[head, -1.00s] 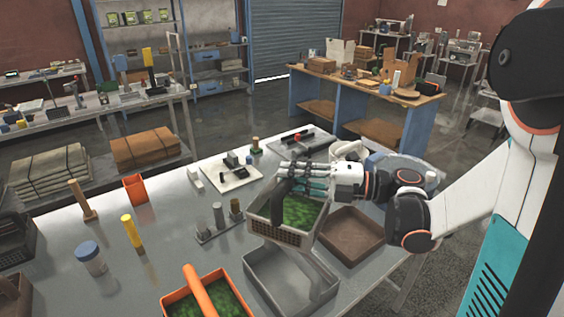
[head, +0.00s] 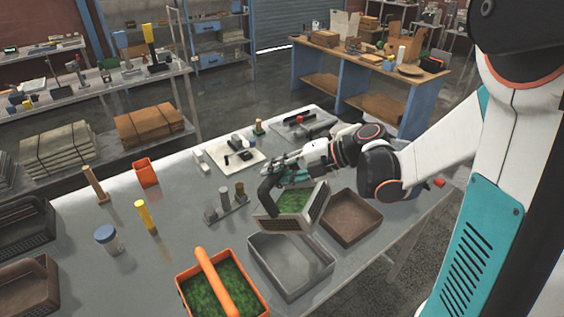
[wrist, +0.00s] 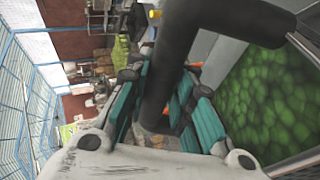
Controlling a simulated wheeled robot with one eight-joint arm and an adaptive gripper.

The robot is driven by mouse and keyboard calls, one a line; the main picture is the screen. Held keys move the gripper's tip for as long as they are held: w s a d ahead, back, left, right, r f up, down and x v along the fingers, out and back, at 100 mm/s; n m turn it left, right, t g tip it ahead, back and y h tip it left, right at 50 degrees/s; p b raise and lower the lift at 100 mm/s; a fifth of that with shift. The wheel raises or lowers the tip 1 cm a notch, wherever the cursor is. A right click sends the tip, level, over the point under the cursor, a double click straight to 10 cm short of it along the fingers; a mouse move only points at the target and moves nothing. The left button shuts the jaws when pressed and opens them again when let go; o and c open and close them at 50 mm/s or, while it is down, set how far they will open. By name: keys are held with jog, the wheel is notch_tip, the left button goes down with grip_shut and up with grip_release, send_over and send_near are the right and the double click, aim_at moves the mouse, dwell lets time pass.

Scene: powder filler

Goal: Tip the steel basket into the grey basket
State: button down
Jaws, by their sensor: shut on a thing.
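The steel basket (head: 321,207) hangs in the air from my gripper (head: 270,180), tilted, with green leafy-looking contents (head: 292,200) inside. My gripper is shut on its dark handle; the handle (wrist: 175,75) also crosses between the teal fingers in the wrist view, with the green contents (wrist: 265,105) to the right. The grey basket (head: 285,284) stands on the table just below and in front of the steel basket. Its visible floor is empty. The tilted basket hides part of the grey basket's far rim.
An orange basket (head: 188,287) with green contents stands left of the grey basket. A brown tray (head: 350,222) stands to its right. Small posts on a stand (head: 226,208), a yellow cylinder (head: 146,215) and a blue-lidded jar (head: 110,239) stand farther left.

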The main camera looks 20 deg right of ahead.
jog(key=shift+w+a+f+g+h+p, duration=0.4)
jog(key=shift+g+h+p, duration=0.25)
jog(key=shift+p, duration=0.2)
jog(key=f+h, duration=0.1)
jog(key=w+a+f+g+h, duration=0.1)
jog(key=f, duration=0.1)
jog(key=f+g+h, duration=0.1)
jog(key=shift+w+a+f+m+g+p, duration=0.15)
jog(key=shift+a+f+m+g+p, duration=0.1)
jog(key=shift+m+p, duration=0.15)
jog(key=shift+w+f+g+h+b, duration=0.15)
jog(key=shift+f+g+h+b, duration=0.55)
jog(key=shift+f+h, duration=0.4)
dwell(1.1)
